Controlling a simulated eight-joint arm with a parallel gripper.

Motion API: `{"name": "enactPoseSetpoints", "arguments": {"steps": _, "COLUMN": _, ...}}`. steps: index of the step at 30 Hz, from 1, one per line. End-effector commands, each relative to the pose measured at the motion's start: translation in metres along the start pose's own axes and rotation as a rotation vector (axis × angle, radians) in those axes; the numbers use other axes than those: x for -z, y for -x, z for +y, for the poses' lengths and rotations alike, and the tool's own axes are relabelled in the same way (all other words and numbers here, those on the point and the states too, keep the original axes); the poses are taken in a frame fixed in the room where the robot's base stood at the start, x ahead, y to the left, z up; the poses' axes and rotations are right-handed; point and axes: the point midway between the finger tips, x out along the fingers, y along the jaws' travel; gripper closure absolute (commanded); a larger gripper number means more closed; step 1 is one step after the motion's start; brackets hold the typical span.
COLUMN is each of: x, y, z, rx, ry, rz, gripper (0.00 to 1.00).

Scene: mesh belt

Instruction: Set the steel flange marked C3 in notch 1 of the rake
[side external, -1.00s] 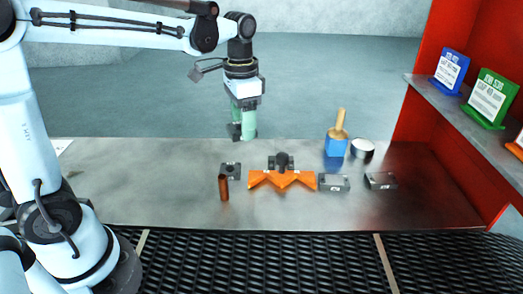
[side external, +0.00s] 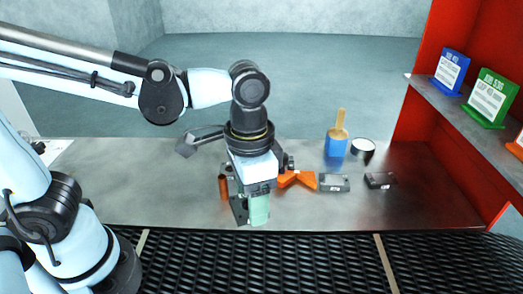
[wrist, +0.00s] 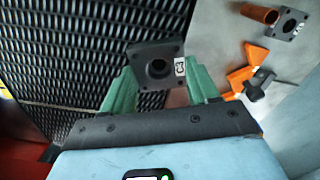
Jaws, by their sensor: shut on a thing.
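My gripper (wrist: 160,88) has green fingers, shut on the steel flange marked C3 (wrist: 155,52), a dark square plate with a round bore and a white label. The flange is upheld between the fingers, its bored face towards the wrist camera. In the side view my gripper (side external: 252,208) is low over the front of the bench, left of and in front of the orange rake (side external: 299,180). It hides the rake's left part. The rake also shows in the wrist view (wrist: 238,80), right of the flange and apart from it. I cannot read any notch numbers.
The mesh belt (side external: 320,265) runs along the front.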

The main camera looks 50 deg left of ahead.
Motion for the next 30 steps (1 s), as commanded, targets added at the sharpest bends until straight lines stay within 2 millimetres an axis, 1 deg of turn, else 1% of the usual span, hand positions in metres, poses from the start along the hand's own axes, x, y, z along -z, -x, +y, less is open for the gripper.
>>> {"name": "enactPoseSetpoints", "arguments": {"steps": 1, "x": -0.007, "y": -0.006, "z": 0.018, "rx": 0.000, "ry": -0.056, "rz": 0.000, "gripper": 0.85}}
{"name": "enactPoseSetpoints", "arguments": {"steps": 3, "x": -0.017, "y": -0.014, "z": 0.038, "rx": 0.000, "ry": -0.117, "rz": 0.000, "gripper": 0.85}}
{"name": "enactPoseSetpoints", "arguments": {"steps": 6, "x": -0.033, "y": -0.024, "z": 0.062, "rx": 0.000, "ry": -0.199, "rz": 0.000, "gripper": 0.85}}
{"name": "enactPoseSetpoints", "arguments": {"steps": 9, "x": -0.048, "y": -0.032, "z": 0.081, "rx": 0.000, "ry": -0.267, "rz": 0.000, "gripper": 0.85}}
{"name": "enactPoseSetpoints", "arguments": {"steps": 12, "x": -0.060, "y": -0.038, "z": 0.093, "rx": 0.000, "ry": -0.318, "rz": 0.000, "gripper": 0.85}}
{"name": "enactPoseSetpoints", "arguments": {"steps": 15, "x": -0.068, "y": -0.042, "z": 0.100, "rx": 0.000, "ry": -0.351, "rz": 0.000, "gripper": 0.85}}
{"name": "enactPoseSetpoints", "arguments": {"steps": 18, "x": -0.072, "y": -0.046, "z": 0.104, "rx": 0.000, "ry": -0.365, "rz": 0.000, "gripper": 0.85}}
{"name": "enactPoseSetpoints", "arguments": {"steps": 20, "x": -0.072, "y": -0.051, "z": 0.104, "rx": 0.000, "ry": -0.368, "rz": 0.000, "gripper": 0.85}}
{"name": "enactPoseSetpoints", "arguments": {"steps": 27, "x": -0.072, "y": -0.076, "z": 0.104, "rx": 0.000, "ry": -0.367, "rz": 0.000, "gripper": 0.85}}
{"name": "enactPoseSetpoints", "arguments": {"steps": 30, "x": -0.072, "y": -0.084, "z": 0.104, "rx": 0.000, "ry": -0.367, "rz": 0.000, "gripper": 0.85}}
